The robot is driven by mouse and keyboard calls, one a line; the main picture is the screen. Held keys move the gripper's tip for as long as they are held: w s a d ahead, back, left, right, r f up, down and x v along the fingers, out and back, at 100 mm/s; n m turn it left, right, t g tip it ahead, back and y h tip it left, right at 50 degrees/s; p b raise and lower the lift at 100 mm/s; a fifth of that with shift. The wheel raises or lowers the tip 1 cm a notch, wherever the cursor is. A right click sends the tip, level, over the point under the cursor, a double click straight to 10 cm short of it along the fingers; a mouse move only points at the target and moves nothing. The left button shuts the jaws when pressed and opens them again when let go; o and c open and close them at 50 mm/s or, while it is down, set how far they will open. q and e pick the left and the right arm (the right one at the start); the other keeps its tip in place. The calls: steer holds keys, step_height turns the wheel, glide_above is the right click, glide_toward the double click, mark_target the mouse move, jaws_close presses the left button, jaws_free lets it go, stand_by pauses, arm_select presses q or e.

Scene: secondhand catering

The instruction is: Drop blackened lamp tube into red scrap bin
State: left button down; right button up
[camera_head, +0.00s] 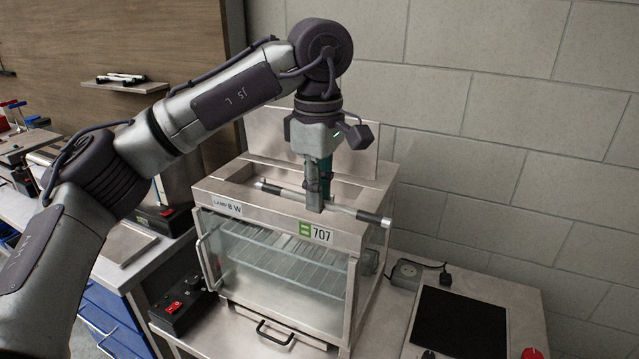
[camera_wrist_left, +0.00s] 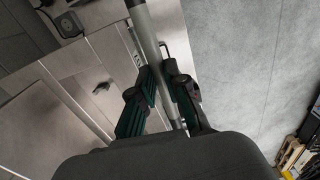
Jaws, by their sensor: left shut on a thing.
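The lamp tube (camera_head: 345,210) is a pale grey rod with dark ends. It lies slantwise at the open top of the metal cabinet marked "LAMP 8 W" and "707" (camera_head: 268,223). I cannot tell whether it touches the cabinet. My left gripper (camera_head: 315,203) points down and is shut on the tube near its middle. In the left wrist view the tube (camera_wrist_left: 143,30) runs between the fingers (camera_wrist_left: 165,95). My right gripper is not in view. I cannot make out a red scrap bin in either view.
The cabinet has a glass front, a wire rack inside and a raised back panel. A black plate (camera_head: 457,325) and a grey socket box (camera_head: 405,274) are on the counter to its right. A control box with a red switch (camera_head: 174,307) stands left. A block wall is behind.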

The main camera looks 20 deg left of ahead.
arm_select(q)
steer(key=s+a+f+m, duration=0.1)
steer(key=s+f+m, duration=0.4)
steer(key=f, duration=0.7)
steer(key=s+a+f+m, duration=0.1)
steer(key=s+f+m, duration=0.4)
steer(key=f, duration=0.8)
steer(key=s+a+f+m, duration=0.1)
steer(key=s+f+m, duration=0.5)
steer(key=f, duration=0.7)
steer(key=shift+s+a+f, duration=0.2)
steer(key=shift+s+a, duration=0.1)
steer(key=shift+s, duration=0.4)
steer(key=shift+a, duration=0.1)
